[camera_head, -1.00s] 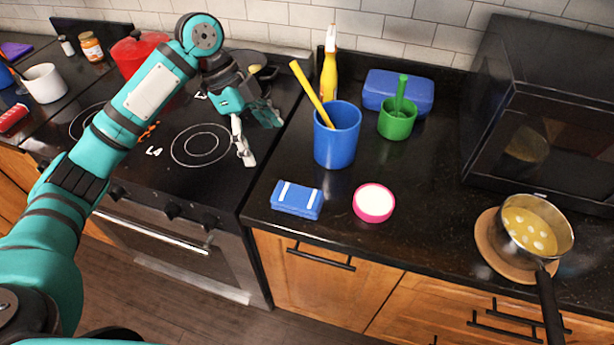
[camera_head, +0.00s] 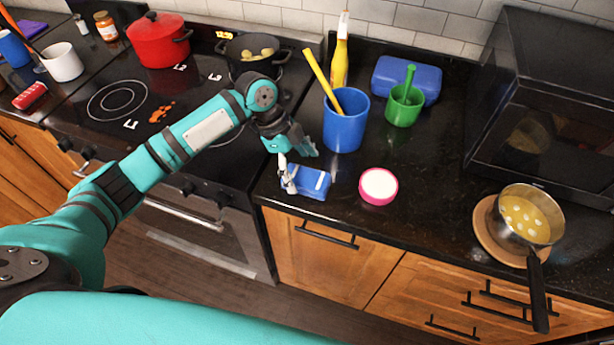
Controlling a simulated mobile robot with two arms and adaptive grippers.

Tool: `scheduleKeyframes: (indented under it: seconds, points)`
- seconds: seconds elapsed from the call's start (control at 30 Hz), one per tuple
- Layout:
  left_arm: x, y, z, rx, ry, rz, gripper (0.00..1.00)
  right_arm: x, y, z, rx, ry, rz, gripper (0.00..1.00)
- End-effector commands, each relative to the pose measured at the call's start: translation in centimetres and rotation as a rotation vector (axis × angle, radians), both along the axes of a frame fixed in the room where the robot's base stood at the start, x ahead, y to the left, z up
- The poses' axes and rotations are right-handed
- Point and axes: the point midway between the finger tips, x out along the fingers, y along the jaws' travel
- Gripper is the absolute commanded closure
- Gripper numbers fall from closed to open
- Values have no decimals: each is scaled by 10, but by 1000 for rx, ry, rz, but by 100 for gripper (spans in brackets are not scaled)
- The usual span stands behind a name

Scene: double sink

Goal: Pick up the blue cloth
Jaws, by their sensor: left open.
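The folded blue cloth (camera_head: 316,183) with white stripes lies on the black counter near its front edge, just right of the stove. My left gripper (camera_head: 297,174) is open and points down at the cloth. One light fingertip overlaps the cloth's left end in the picture, and the other finger is further back, toward the blue cup. The near finger covers the cloth's left end. I cannot tell whether a finger touches the cloth. My right gripper is not in view.
A blue cup (camera_head: 345,121) with a yellow handle stands behind the cloth. A pink round dish (camera_head: 378,186) lies to its right. A green cup (camera_head: 404,107), blue box (camera_head: 420,75) and yellow bottle (camera_head: 341,58) stand further back. A saucepan (camera_head: 529,211) sits at right.

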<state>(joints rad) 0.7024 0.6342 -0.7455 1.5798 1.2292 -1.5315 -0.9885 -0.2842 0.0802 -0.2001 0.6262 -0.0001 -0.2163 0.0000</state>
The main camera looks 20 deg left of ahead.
Motion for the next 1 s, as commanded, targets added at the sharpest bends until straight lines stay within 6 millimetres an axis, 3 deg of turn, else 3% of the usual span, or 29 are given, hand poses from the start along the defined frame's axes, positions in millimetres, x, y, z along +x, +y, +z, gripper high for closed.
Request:
scheduleKeyframes:
  seconds: [0.07,0.23,0.47,0.93,1.0]
  points:
    - [0,-9,-6,-2,4,-1,10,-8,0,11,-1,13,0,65]
    - [0,-14,-25,-1,0,1,10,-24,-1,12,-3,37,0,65]
    - [0,-15,-28,0,-1,2,10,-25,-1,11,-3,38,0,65]
    - [0,-14,-28,0,-1,2,68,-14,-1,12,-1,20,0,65]
    - [1,-14,-28,0,-1,2,70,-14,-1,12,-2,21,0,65]
